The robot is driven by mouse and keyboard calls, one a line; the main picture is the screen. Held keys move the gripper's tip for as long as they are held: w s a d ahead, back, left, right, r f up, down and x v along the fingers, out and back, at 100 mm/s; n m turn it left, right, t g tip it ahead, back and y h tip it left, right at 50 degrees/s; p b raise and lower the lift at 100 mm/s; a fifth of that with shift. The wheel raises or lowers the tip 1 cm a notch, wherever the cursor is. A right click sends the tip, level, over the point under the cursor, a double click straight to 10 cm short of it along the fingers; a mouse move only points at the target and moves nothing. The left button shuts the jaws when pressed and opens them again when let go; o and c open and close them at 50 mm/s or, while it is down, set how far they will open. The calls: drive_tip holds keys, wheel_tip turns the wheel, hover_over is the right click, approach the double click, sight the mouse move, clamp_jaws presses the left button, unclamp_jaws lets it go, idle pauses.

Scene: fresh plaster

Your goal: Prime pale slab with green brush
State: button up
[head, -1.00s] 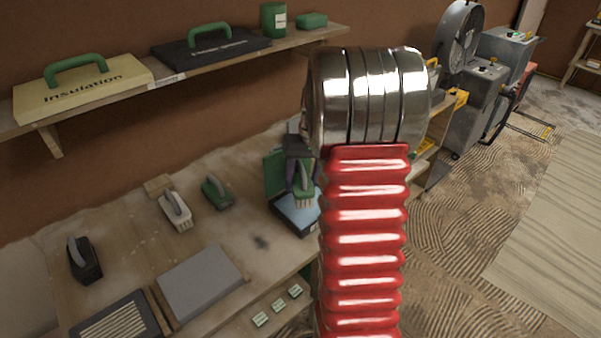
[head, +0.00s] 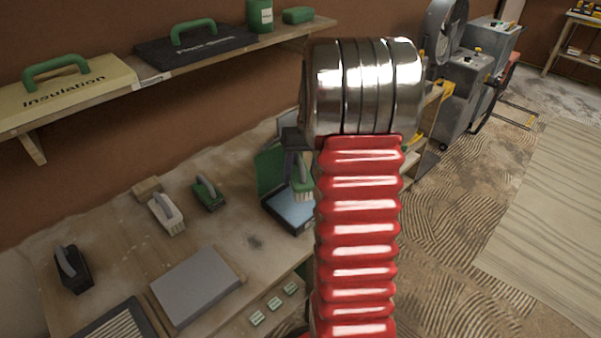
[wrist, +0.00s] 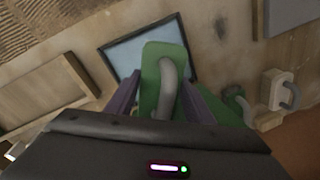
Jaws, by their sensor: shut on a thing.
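My gripper (head: 297,150) is shut on the grey handle of a green brush (head: 303,188) with pale bristles pointing down. In the wrist view the green brush (wrist: 163,62) sits between the purple fingers (wrist: 160,92). It is over the blue-filled tray (head: 286,211), which also shows behind it in the wrist view (wrist: 125,52). I cannot tell whether the bristles touch the blue. My red arm hides the tray's right side. A pale grey slab (head: 197,285) lies flat on the bench, left of the tray and nearer; its edge shows in the wrist view (wrist: 290,12).
A white brush (head: 165,213), a darker green tool (head: 208,194) and a black tool (head: 73,268) stand on the bench. A green panel (head: 268,170) stands behind the tray. A shelf (head: 110,108) with boards overhangs the bench. Small pale blocks (head: 274,304) lie along the front.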

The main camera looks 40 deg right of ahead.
drive_tip(key=shift+f, duration=2.85)
drive_tip(key=shift+f, duration=0.55)
idle(0.4)
drive_tip(key=shift+r, duration=0.15)
drive_tip(key=shift+r, duration=3.45)
drive_tip(key=shift+s, duration=0.15)
